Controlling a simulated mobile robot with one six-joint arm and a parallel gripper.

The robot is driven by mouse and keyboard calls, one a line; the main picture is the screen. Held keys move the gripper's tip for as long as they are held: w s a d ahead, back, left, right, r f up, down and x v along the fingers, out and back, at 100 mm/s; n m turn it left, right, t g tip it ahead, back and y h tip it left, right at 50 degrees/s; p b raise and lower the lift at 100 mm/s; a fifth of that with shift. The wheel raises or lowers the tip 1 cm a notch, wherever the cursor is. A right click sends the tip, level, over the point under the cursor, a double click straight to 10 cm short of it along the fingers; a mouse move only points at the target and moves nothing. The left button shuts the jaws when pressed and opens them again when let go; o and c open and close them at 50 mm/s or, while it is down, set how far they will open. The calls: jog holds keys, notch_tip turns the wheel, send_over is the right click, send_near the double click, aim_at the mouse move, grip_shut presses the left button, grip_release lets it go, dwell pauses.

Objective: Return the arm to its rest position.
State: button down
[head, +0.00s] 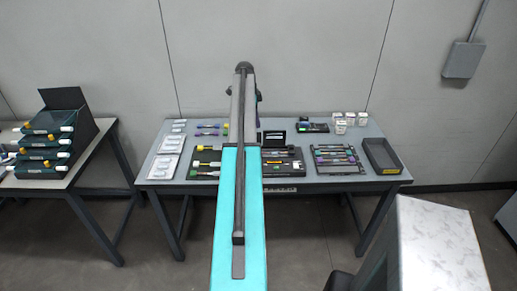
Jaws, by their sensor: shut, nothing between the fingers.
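My arm (237,200) rises from the bottom middle of the head view, over the workbench. It shows as a long teal link with a dark strip, then a grey section ending in a dark rounded joint (244,68) against the wall. My gripper's fingers cannot be made out; the arm hides what lies behind it. The workbench (160,180) stands behind the arm, and the arm covers a strip of its middle.
The bench holds white packs (165,160), tool trays (338,160), small clear jars (350,119) and an empty dark bin (382,156). At left, a second table (50,184) carries stacked dark green cases (47,145). A grey box (463,60) hangs on the wall.

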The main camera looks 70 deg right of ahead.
jog(key=shift+s, duration=0.1)
